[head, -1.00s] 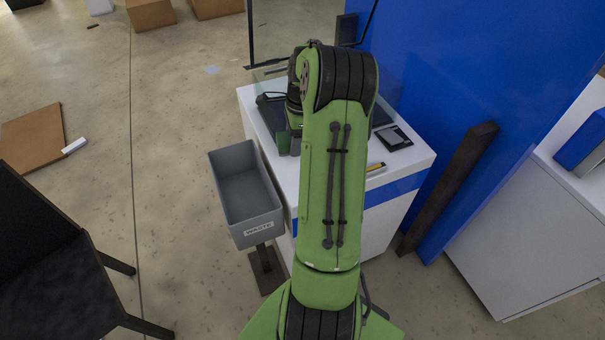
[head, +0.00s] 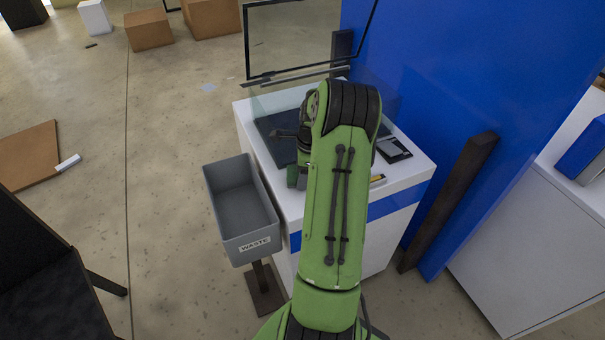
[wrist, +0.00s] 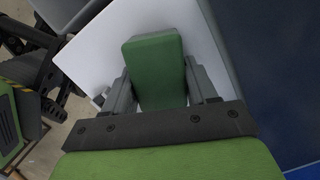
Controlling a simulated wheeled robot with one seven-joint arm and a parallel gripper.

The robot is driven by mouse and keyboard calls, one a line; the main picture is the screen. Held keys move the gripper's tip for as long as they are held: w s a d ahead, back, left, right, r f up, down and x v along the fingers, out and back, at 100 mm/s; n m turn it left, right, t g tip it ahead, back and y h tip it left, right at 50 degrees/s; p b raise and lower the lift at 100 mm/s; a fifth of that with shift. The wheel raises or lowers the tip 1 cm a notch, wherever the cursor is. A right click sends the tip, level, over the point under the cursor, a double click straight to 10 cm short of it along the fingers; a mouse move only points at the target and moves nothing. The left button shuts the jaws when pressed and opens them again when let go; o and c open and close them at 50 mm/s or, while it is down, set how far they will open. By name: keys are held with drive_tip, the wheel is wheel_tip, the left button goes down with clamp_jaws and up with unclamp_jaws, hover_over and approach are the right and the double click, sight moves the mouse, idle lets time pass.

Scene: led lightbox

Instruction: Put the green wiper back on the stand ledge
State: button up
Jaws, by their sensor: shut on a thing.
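The green wiper (wrist: 158,70) shows as a green block in the wrist view. My gripper (wrist: 160,88) is shut on it, with one grey finger on each side. The wiper is over or in front of a white surface. In the head view my green arm reaches over the white counter (head: 410,175) and hides most of the gripper and the wiper. A thin dark bar (head: 290,76) runs below a black-framed clear panel (head: 300,40) behind the counter. I cannot tell for sure whether this bar is the stand ledge.
A grey waste bin (head: 255,242) stands at the counter's left side. A dark flat panel (head: 275,140) and a small black item (head: 394,149) lie on the counter. A blue wall (head: 440,90) and a leaning dark post (head: 450,200) are at the right. Open floor lies to the left.

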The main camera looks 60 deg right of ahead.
drive_tip(key=o, duration=1.4)
drive_tip(key=shift+f, duration=0.1)
wheel_tip(320, 180, up, 12)
drive_tip(key=s+d+p, duration=0.1)
drive_tip(key=s+p, duration=0.1)
drive_tip(key=p, duration=0.2)
drive_tip(key=w+a+r+n+h, duration=0.1)
drive_tip(key=w+a+r+n, duration=0.4)
drive_tip(key=a, duration=0.4)
drive_tip(key=s+a+r+n+h, duration=0.1)
drive_tip(key=a+r+n, duration=0.25)
drive_tip(key=a, duration=0.25)
drive_tip(key=s+a+r+n, duration=0.1)
drive_tip(key=a+r+n, duration=0.2)
drive_tip(key=a+n, duration=0.25)
drive_tip(key=s+a+n+t+y, duration=0.1)
drive_tip(key=s+a+n+t, duration=0.3)
drive_tip(key=s+a+n, duration=0.9)
drive_tip(key=a+r+n, duration=0.1)
drive_tip(key=a, duration=0.2)
drive_tip(key=shift+n+b, duration=0.3)
